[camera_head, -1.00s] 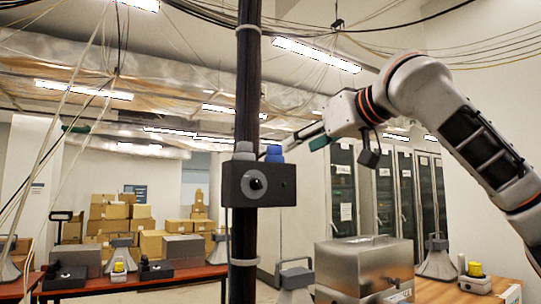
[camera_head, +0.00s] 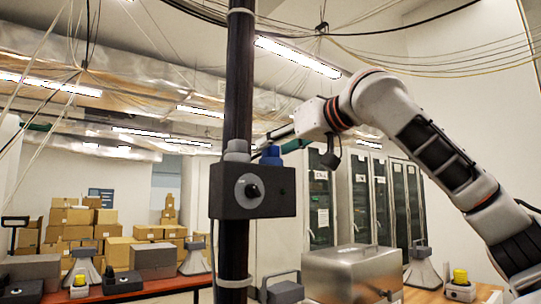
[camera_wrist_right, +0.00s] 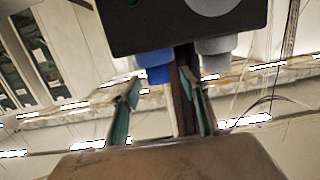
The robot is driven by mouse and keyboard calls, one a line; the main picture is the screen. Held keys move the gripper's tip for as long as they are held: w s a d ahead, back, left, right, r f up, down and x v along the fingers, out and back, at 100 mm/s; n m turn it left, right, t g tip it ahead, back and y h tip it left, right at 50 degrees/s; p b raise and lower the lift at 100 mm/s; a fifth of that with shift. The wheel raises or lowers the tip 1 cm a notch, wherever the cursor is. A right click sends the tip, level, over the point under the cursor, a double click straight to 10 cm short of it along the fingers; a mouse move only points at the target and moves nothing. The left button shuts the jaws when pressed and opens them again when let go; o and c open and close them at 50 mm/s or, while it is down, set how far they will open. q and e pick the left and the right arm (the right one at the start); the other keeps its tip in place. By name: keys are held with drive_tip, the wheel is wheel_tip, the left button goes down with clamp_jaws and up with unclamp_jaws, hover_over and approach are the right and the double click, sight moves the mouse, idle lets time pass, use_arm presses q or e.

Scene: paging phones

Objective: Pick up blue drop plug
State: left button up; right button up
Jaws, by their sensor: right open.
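The blue drop plug (camera_head: 271,157) stands upright on top of a black box (camera_head: 252,190) fixed to a dark pole. A grey plug (camera_head: 236,150) sits beside it on the left. My right gripper (camera_head: 276,140) is at the plug's upper right, coming in from the right. In the right wrist view the box (camera_wrist_right: 180,22) hangs upside down at the top, with the blue plug (camera_wrist_right: 155,64) pointing between the two open green fingers (camera_wrist_right: 160,86). The fingers hold nothing; I cannot tell whether one touches the plug. The grey plug (camera_wrist_right: 215,56) shows to its right. My left gripper is not in view.
The dark pole (camera_head: 237,80) stands upright close to my right gripper. A metal case (camera_head: 352,272) and a yellow-topped device (camera_head: 460,285) sit on a table at lower right. Cardboard boxes (camera_head: 75,225) are stacked at the back left. Cables hang overhead.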

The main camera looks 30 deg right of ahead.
drive_tip(key=shift+w, duration=0.8)
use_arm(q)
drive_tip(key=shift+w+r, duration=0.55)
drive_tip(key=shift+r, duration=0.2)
use_arm(e)
drive_tip(key=shift+w+f, duration=0.15)
drive_tip(key=shift+w, duration=0.5)
drive_tip(key=c, duration=1.2)
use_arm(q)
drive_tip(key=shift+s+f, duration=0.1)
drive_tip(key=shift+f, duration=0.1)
